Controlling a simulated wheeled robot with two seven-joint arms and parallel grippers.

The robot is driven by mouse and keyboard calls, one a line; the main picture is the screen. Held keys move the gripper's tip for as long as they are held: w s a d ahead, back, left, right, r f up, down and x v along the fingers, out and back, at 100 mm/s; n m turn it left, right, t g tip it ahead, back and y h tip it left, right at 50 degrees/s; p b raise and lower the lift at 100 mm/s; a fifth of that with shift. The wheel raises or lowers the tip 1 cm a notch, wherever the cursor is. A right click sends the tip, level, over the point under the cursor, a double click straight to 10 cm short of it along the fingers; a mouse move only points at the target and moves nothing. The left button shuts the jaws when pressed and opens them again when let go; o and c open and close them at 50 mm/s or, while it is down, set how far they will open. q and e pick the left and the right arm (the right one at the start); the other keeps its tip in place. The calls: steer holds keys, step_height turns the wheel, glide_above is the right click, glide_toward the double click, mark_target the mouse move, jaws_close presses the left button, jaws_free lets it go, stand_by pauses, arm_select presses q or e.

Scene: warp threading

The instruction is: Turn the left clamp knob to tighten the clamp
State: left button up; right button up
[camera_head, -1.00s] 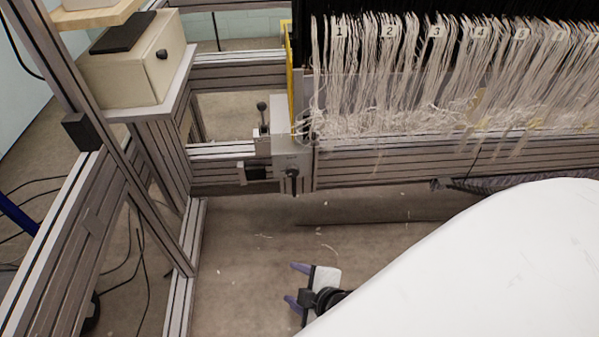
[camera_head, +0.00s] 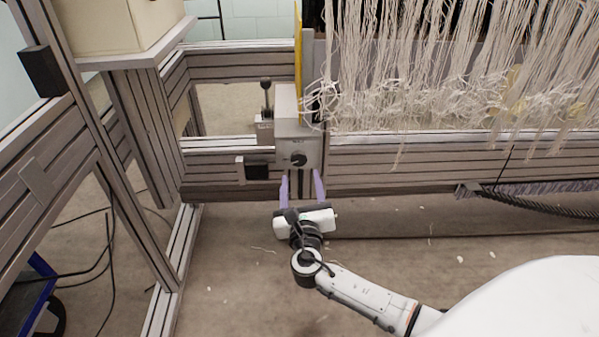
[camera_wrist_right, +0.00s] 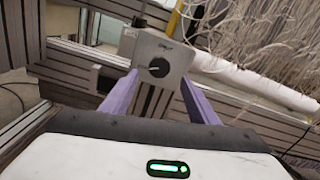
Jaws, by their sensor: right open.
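The left clamp is a grey box (camera_head: 297,128) on the loom's metal rail, with a round black knob (camera_head: 298,160) on its front face. My right gripper (camera_head: 302,174), with purple fingers, is open just in front of and below the knob in the head view. In the right wrist view the knob (camera_wrist_right: 159,68) shows beyond and between the two spread fingers (camera_wrist_right: 157,92). The fingers look apart from the knob, and nothing is between them. The pointer on the knob lies roughly sideways in the wrist view. My left gripper is in neither view.
White warp threads (camera_head: 420,75) hang to the right of the clamp. A small lever with a black ball (camera_head: 266,86) stands left of the box, and a black block (camera_head: 257,168) sits on the rail. The floor (camera_head: 235,260) below is open, with scattered scraps.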

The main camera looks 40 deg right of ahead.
mark_target(299, 161)
steer(key=b+x, duration=0.2)
steer(key=x, duration=0.4)
steer(key=shift+f, duration=0.2)
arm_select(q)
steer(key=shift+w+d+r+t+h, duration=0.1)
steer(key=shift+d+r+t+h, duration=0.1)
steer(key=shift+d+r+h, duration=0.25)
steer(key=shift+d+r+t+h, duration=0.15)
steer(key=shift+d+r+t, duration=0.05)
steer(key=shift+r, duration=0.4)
arm_select(e)
steer(key=shift+w+d+r, duration=0.15)
steer(key=shift+w+d, duration=0.05)
steer(key=shift+w, duration=0.2)
steer(key=c, duration=1)
